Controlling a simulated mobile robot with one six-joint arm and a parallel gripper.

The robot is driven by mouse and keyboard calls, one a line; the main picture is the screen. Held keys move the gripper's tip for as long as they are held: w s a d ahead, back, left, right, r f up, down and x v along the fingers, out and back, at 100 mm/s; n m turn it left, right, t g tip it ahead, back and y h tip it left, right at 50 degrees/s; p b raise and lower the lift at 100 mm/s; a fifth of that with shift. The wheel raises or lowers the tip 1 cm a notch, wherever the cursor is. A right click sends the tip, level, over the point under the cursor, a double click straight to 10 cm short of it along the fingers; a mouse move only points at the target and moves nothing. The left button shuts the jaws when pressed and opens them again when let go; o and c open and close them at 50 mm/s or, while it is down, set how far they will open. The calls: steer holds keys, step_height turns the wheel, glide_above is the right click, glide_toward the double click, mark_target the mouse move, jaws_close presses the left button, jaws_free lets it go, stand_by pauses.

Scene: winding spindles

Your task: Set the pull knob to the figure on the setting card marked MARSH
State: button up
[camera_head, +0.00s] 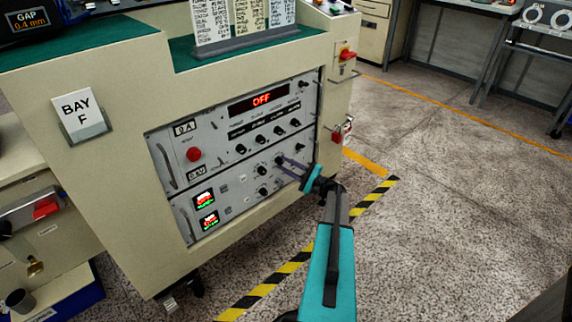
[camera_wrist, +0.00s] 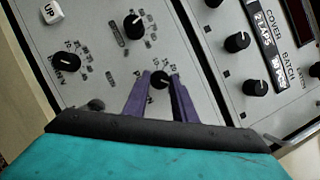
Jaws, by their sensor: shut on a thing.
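My gripper (camera_head: 283,162) reaches the lower grey panel of the cream cabinet. In the wrist view its two purple fingers (camera_wrist: 160,84) are shut on a small black knob (camera_wrist: 160,78) with a dial scale around it. The knob's pointer cannot be read clearly.
Other black knobs sit close by, one above (camera_wrist: 134,26) and one to the left (camera_wrist: 67,61). The upper panel has a display (camera_head: 261,100) reading OFF and a red button (camera_head: 194,154). A BAY F sign (camera_head: 82,112) hangs left. Open floor lies right.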

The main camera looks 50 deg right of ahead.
stand_by(0.3)
steer(key=o, duration=1)
steer(key=shift+o, duration=0.2)
steer(key=shift+s, duration=0.1)
steer(key=p+v, duration=0.2)
steer(key=v, duration=1.1)
steer(key=shift+s, duration=0.3)
steer(key=shift+d+f, duration=0.1)
